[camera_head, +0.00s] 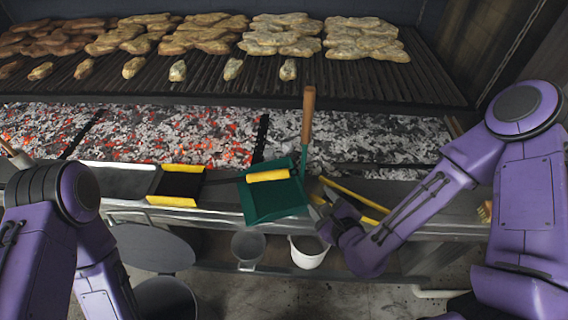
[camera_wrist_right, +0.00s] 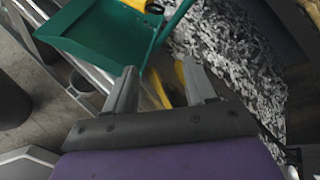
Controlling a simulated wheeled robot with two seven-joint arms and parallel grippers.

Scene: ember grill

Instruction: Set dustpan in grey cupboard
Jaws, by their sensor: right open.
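The green dustpan (camera_head: 262,203) lies on the metal ledge at the front of the grill, its wooden handle (camera_head: 308,115) pointing back over the coals. A yellow piece lies across the pan. The dustpan also shows at the upper left of the right wrist view (camera_wrist_right: 100,38). My right gripper (camera_head: 322,207) is just right of the pan. Its fingers (camera_wrist_right: 158,88) are apart with nothing held between them, and the dustpan is beyond their tips. My left arm shows at the left, but its gripper is out of view. I cannot make out a grey cupboard.
Yellow bars (camera_head: 354,193) lie beside the right gripper. A black and yellow item (camera_head: 178,184) rests on the ledge to the left. A white bucket (camera_head: 309,253) and a grey pot (camera_head: 248,248) stand below. Glowing coals (camera_head: 185,135) and a food-covered grate (camera_head: 340,82) lie behind.

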